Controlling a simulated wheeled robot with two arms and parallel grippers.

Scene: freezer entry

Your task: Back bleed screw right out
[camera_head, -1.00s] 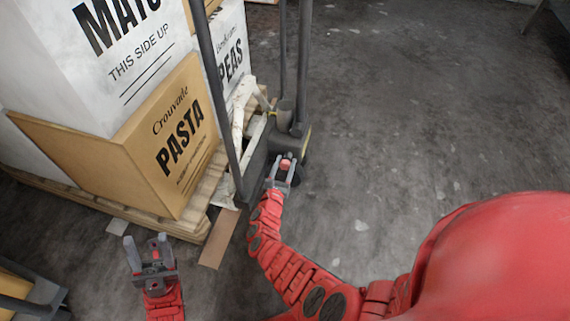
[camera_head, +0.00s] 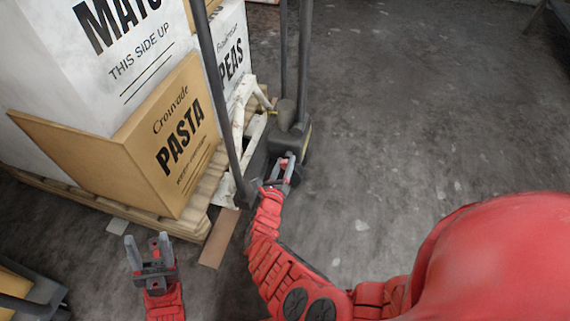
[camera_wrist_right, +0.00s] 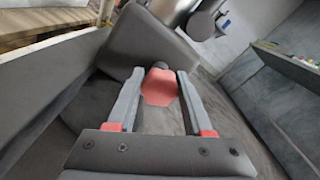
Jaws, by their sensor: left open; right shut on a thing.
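The bleed screw (camera_wrist_right: 159,87) shows in the right wrist view as a red, many-sided head. It sits in front of the dark housing of the pallet truck (camera_wrist_right: 150,45). My right gripper (camera_wrist_right: 159,85) is shut on the screw head, one finger on each side. How far the screw's shank sits in the housing is hidden. In the head view my right gripper (camera_head: 286,165) is at the foot of the truck's dark upright frame, and the screw is mostly covered by its fingers. My left gripper (camera_head: 147,243) is open and empty, low at the left, above the floor.
A wooden pallet (camera_head: 175,222) carries a pasta carton (camera_head: 165,150) and white boxes (camera_head: 110,60) left of the truck. A flat brown board (camera_head: 220,238) lies on the floor. A dark and yellow object (camera_head: 25,290) is at the lower left. The floor at right is clear.

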